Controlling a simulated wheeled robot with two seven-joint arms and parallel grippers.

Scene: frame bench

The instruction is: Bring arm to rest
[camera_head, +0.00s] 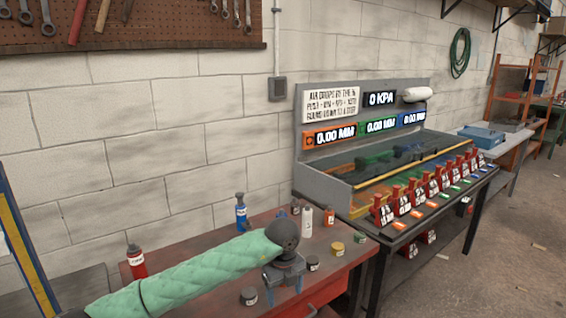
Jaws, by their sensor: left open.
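My left arm, in a green quilted sleeve, comes in from the lower left over the red bench (215,248). My left gripper (284,292) points down at the arm's end, above the right part of this bench. Its jaws are open and I see nothing between them. My right arm and gripper are not in view.
The frame bench (345,188) at right carries displays and a row of red blocks.

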